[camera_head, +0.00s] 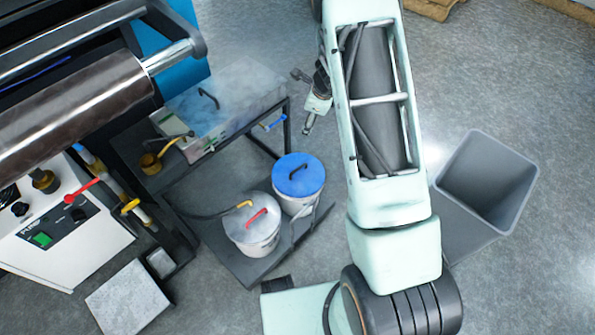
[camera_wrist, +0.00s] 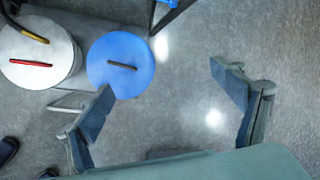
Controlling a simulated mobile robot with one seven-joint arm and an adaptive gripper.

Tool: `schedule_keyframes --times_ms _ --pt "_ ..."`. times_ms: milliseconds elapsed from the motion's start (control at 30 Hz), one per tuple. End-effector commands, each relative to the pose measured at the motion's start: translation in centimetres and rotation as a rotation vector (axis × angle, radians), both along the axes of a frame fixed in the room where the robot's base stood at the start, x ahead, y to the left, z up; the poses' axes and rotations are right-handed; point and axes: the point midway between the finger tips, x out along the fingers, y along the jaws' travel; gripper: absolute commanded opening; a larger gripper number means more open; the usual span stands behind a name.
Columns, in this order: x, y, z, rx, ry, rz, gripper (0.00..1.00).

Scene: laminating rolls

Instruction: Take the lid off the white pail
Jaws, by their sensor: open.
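Two pails stand side by side on a low dark shelf. One has a pale body (camera_head: 300,205) and a blue lid (camera_head: 290,175) with a black bar handle (camera_head: 299,169). The other has a whitish body (camera_head: 262,245) and a grey-white lid (camera_head: 243,226) with a red bar handle (camera_head: 257,217). Both lids sit on their pails. In the wrist view the blue lid (camera_wrist: 119,77) is beside the left finger, and the grey-white lid (camera_wrist: 28,55) is farther left. My gripper (camera_wrist: 162,80) is open and empty, with bare floor between its fingers.
A hose with a yellow end (camera_head: 244,204) reaches over the grey-white lid. A metal tank (camera_head: 235,95) with a black handle stands on a dark frame behind the pails. A grey open bin (camera_head: 485,180) is at the right. Large rollers (camera_head: 75,110) fill the upper left.

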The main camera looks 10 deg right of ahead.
Motion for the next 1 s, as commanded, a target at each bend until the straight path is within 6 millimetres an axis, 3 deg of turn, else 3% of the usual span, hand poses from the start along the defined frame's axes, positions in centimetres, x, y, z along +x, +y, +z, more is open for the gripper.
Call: schedule_keyframes --times_ms 33,100,200,300,467,700,1000 --pt "-0.9 0.1 -5.1 0.061 0.041 -0.082 0.87" --pt "-1.8 0.5 -9.4 0.142 0.082 -0.194 0.87" --pt "-3.0 1.2 -14.3 0.238 0.128 -0.332 0.87" --pt "-3.9 1.6 -17.4 0.304 0.161 -0.433 0.87" --pt "-4.4 2.0 -19.7 0.349 0.182 -0.507 0.87" --pt "-3.3 2.8 -23.2 0.352 0.184 -0.510 0.87" --pt "-2.4 3.3 -25.7 0.350 0.183 -0.508 0.87"
